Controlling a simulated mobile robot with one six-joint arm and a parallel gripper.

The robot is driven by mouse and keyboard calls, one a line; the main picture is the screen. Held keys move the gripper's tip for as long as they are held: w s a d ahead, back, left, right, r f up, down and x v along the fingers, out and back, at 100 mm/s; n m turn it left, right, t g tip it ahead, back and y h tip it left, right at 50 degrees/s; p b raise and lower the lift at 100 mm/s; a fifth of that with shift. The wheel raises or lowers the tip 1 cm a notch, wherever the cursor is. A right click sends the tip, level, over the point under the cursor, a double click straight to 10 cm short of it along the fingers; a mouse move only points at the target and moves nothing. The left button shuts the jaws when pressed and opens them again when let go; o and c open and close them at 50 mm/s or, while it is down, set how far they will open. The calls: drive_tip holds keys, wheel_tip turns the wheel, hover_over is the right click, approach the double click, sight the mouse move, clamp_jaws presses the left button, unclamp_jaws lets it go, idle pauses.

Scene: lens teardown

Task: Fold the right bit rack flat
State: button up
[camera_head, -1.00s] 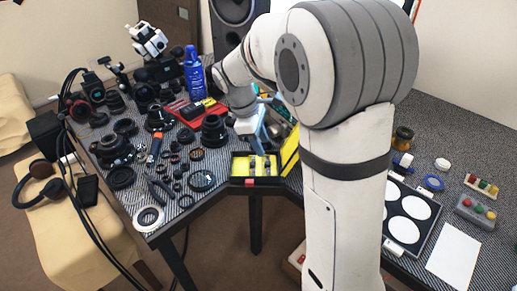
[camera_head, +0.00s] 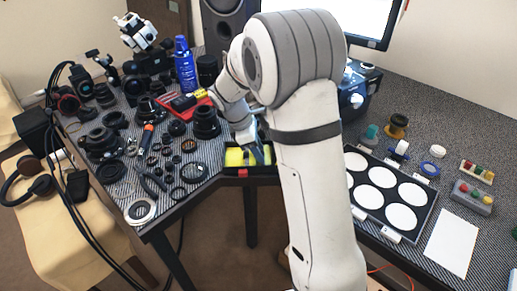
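A black bit case (camera_head: 236,172) with a red latch (camera_head: 242,173) sits at the front edge of the table, left of my arm. Yellow rack surface (camera_head: 234,157) shows inside it. My gripper (camera_head: 256,152) reaches down over the case, and its blue-grey fingers are at or just above the yellow surface. I cannot tell whether they touch it. My forearm and upper arm cover the right side of the case, so the right rack is largely hidden. The finger gap is too small to judge.
Several lens rings and tools lie left of the case. A blue spray can (camera_head: 185,66) stands behind them. On the right are a tray of white discs (camera_head: 383,176), a button box (camera_head: 473,197) and a white sheet (camera_head: 451,243). Open floor lies in front of the case.

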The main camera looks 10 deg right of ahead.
drive_tip(key=shift+c, duration=0.6)
clamp_jaws()
drive_tip(key=shift+w+a+f+h+p, duration=0.1)
drive_tip(key=shift+a+h+p, duration=0.05)
drive_tip(key=shift+h+p, duration=0.35)
drive_tip(key=shift+o, duration=0.6)
unclamp_jaws()
drive_tip(key=p+v, duration=0.1)
drive_tip(key=v, duration=0.6)
drive_tip(key=shift+a+r, duration=0.15)
drive_tip(key=shift+r, duration=0.2)
